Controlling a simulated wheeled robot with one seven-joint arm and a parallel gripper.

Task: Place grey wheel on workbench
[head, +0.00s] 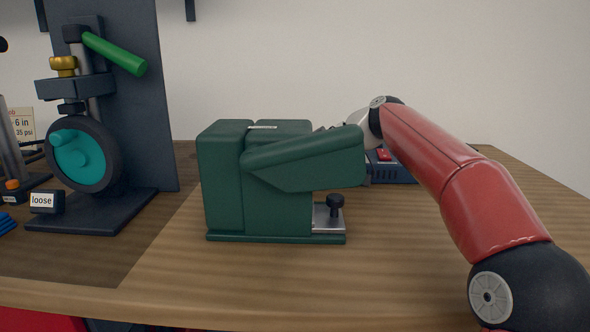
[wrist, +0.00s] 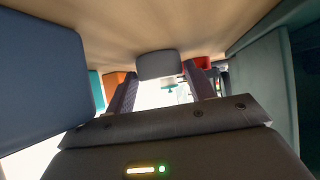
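The workbench (head: 400,275) is a wooden top across the head view. My gripper is hidden behind a green machine (head: 225,180) in the head view; my red arm reaches in from the right. In the wrist view my gripper (wrist: 162,77) has its two dark fingers apart. A grey rounded block (wrist: 157,64) shows at the fingertips; I cannot tell whether it is the grey wheel seen edge-on, nor whether the fingers touch it. No other grey wheel is plain in view. A black wheel with a teal hub (head: 80,162) sits in a stand at the left.
The stand has a dark upright panel (head: 140,90) and a green handle (head: 115,53). A "loose" label block (head: 46,201) is by its base. A blue box with a red switch (head: 383,154) is behind the machine. Bench in front and at right is clear.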

